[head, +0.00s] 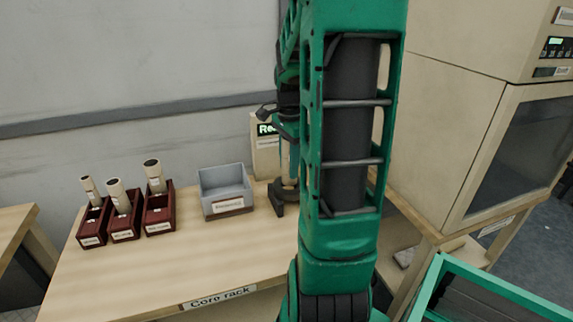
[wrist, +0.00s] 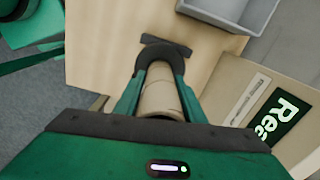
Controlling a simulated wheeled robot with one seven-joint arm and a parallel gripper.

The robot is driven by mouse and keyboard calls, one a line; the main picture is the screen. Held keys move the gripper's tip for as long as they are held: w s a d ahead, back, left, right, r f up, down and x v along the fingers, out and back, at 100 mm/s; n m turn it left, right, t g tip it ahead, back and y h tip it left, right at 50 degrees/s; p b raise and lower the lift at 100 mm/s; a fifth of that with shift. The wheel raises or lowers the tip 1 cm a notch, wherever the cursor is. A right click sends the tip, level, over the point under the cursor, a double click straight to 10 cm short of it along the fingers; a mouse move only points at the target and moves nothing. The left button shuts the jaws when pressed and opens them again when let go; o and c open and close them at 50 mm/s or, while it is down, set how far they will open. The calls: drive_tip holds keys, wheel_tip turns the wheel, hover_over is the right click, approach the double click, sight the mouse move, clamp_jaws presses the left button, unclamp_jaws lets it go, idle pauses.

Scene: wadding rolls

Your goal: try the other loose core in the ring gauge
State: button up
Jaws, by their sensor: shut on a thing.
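My gripper (wrist: 158,100) is shut on a pale tan core (wrist: 160,98), with a green finger on each side of it. The dark ring gauge (wrist: 160,58) arches round the far end of the core in the wrist view, with a dark bar beyond it. I cannot tell how far the core is inside the ring. In the head view the gauge (head: 277,196) shows at the table's right part, and my arm hides much of the gripper and core. Three other pale cores (head: 87,187) (head: 118,194) (head: 154,175) stand tilted in dark red bins.
The three dark red bins (head: 93,237) (head: 124,233) (head: 159,226) stand at the table's left. A grey open bin (head: 228,207) with a label stands between them and the gauge. A cream box (head: 262,158) with a green sign is behind the gauge. The front table (head: 180,262) is clear.

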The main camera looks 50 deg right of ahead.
drive_tip(key=shift+s+a+f, duration=0.1)
drive_tip(key=shift+f, duration=0.65)
idle(2.6)
drive_tip(key=o, duration=1.1)
drive_tip(key=shift+r, duration=0.2)
wheel_tip(320, 180, up, 10)
drive_tip(key=shift+f, duration=0.2)
drive_tip(key=shift+r, duration=0.45)
